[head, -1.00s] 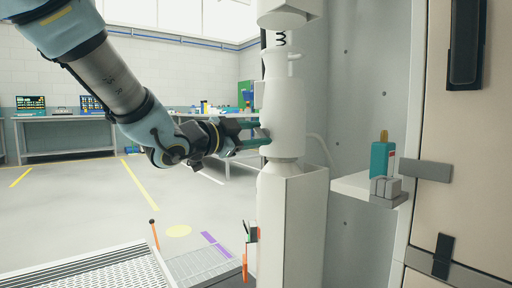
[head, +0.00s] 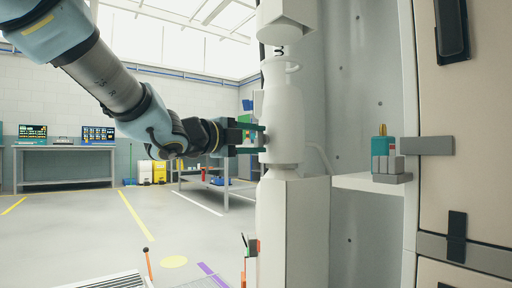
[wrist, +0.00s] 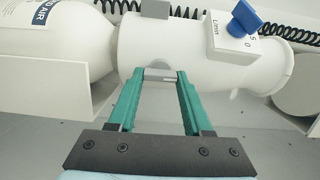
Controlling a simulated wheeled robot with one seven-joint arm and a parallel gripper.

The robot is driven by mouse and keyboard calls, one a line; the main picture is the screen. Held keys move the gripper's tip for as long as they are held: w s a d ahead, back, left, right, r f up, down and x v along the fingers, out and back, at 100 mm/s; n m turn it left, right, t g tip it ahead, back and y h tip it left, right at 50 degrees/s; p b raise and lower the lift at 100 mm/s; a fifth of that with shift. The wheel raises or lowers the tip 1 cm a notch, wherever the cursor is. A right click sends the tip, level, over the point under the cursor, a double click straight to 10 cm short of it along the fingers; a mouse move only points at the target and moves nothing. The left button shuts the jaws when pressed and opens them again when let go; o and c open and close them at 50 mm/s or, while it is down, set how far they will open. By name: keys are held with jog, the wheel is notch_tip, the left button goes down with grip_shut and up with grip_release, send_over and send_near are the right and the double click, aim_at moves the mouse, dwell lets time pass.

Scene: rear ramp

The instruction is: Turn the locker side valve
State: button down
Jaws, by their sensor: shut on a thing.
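A white upright cylinder (head: 284,110), seen close up in the wrist view (wrist: 205,52), stands at the locker's left side. My gripper (head: 262,139) reaches it from the left, with its teal fingers roughly level. In the wrist view my gripper (wrist: 161,74) is shut on a small pale grey handle (wrist: 160,77) on the side of the cylinder, which looks like the valve's handle. The fingertips hide its ends, and its turned angle is hard to tell. A blue knob (wrist: 244,18) on a white box marked L/min is to the right of the fingers.
A white air bottle (wrist: 50,28) lies left of the fingers. Tables (head: 65,149) stand far back; the floor left is mostly open.

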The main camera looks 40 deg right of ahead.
dwell(0.4)
jog(key=shift+c, duration=1.6)
grip_release()
jog(key=shift+a, duration=0.1)
jog(key=s+a+p, duration=0.1)
jog(key=a+p, duration=0.1)
jog(key=a, duration=0.8)
jog(key=shift+s+a+p, duration=0.15)
jog(key=shift+a+p, duration=0.15)
